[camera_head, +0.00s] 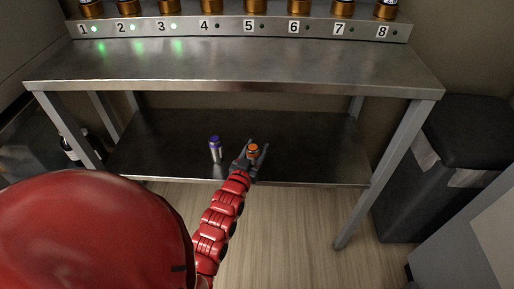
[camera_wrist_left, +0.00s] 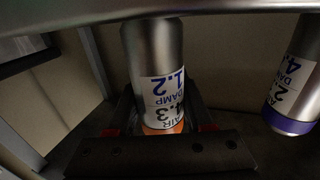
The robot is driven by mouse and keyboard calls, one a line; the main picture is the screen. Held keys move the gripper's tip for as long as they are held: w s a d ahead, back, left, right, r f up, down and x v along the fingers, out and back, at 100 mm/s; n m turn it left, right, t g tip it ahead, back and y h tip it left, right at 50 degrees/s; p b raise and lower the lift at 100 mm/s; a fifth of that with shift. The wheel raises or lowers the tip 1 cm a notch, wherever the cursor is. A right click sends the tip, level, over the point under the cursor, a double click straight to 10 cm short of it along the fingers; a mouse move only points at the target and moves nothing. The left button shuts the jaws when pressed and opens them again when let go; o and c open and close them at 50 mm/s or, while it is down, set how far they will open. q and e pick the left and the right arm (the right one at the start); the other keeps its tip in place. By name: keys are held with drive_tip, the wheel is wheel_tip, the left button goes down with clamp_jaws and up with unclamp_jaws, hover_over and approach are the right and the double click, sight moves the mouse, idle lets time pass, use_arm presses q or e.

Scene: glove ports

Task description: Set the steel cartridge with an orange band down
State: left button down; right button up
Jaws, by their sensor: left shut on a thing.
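The steel cartridge with an orange band shows its orange top (camera_head: 253,148) in the head view. In the left wrist view its steel body and printed label (camera_wrist_left: 155,65) fill the middle, with the label upside down and the orange band low in the picture. My left gripper (camera_head: 256,152) is shut on the cartridge near the band, at the lower shelf (camera_head: 305,150) of the steel bench. The cartridge's far end is cut off by a blurred steel edge in the wrist view, so I cannot tell whether it touches the shelf. My right gripper is out of view.
A purple-banded cartridge (camera_head: 215,150) stands on the lower shelf, just left of my left gripper. The bench top (camera_head: 240,68) overhangs the shelf, with a numbered rack (camera_head: 270,27) at its back. Shelf right of the gripper is clear. A dark bin (camera_head: 440,160) stands right.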

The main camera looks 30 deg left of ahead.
use_arm(q)
drive_tip(key=shift+c, duration=1.5)
unclamp_jaws()
